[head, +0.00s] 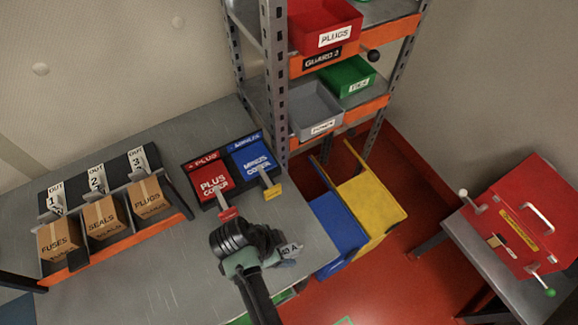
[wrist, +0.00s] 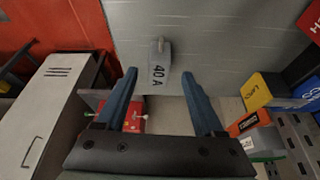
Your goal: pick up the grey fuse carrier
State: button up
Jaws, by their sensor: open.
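The grey fuse carrier (wrist: 158,54), marked 40 A, is on the grey bench top in the wrist view, with its small handle pointing up the picture. In the head view it is partly hidden behind my gripper, with its 40 A label (head: 290,249) showing near the bench's right edge. My gripper (wrist: 159,76) is open and empty. Its two blue fingers point toward the carrier, one on each side of it in the picture, with the carrier around and beyond the fingertips. I cannot tell the exact gap in depth.
Red plus cover (head: 212,183) and blue minus cover (head: 253,160) stand behind my gripper on the bench. Boxes marked fuses (head: 58,243), seals and plugs are at left. A shelf rack (head: 274,80) rises behind. A red case (head: 525,215) stands at right.

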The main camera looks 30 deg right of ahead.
aim_at(286, 251)
jog(key=shift+x, duration=1.65)
jog(key=shift+a, duration=0.1)
grip_shut()
